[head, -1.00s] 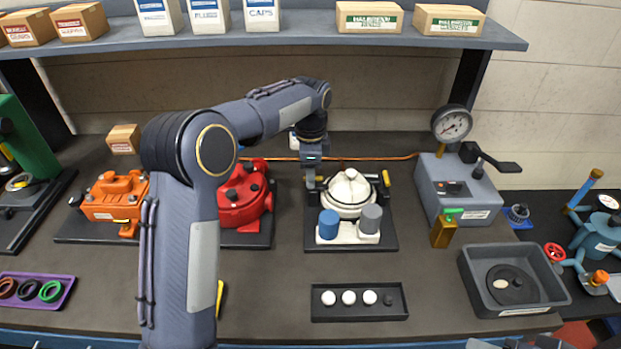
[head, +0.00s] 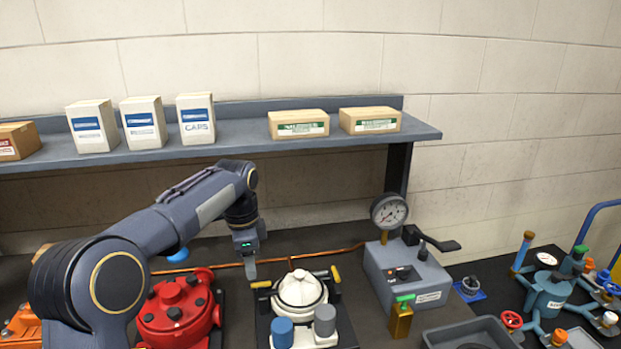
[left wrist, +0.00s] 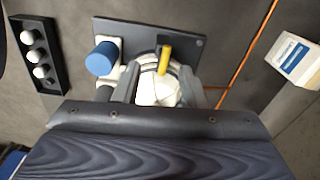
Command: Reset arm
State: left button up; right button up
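My left gripper (head: 251,270) hangs pointing down, just left of and behind the white domed motor (head: 300,291) in the head view. In the left wrist view its two fingers (left wrist: 158,88) stand apart, with the motor's white body and a yellow handle (left wrist: 165,60) showing between and beyond them. Nothing is visibly held. The motor sits on a dark plate with a blue cylinder (head: 282,332) and a grey cylinder (head: 325,321) in front. My right gripper is not in view.
A red motor (head: 178,312) stands to the left. A grey gauge box (head: 400,280) stands right, with a grey tray (head: 470,335) in front and teal valve gear (head: 550,297) beyond. A shelf (head: 240,135) bearing boxes runs above the bench. An orange cable (head: 330,251) crosses behind the motor.

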pick_arm(q)
jog(key=s+a+r+n+t+h, duration=0.1)
jog(key=s+a+r+n, duration=0.1)
jog(key=s, duration=0.4)
jog(key=s+a+r+n+t+h, duration=0.1)
jog(key=s+a+r+n, duration=0.2)
jog(key=s, duration=0.2)
jog(key=s+d+f+n+t, duration=0.1)
jog(key=s+f+n, duration=0.1)
jog(key=s, duration=0.5)
jog(key=s+f+n+t+h, duration=0.1)
jog(key=s+f+n, duration=0.2)
jog(key=s+n, duration=0.2)
jog(key=s+d+f+n+t, duration=0.1)
jog(key=s+f+n, duration=0.1)
jog(key=s, duration=0.8)
jog(key=shift+s+d+f+n, duration=0.35)
jog(key=shift+s+n, duration=0.05)
jog(key=shift+n, duration=0.4)
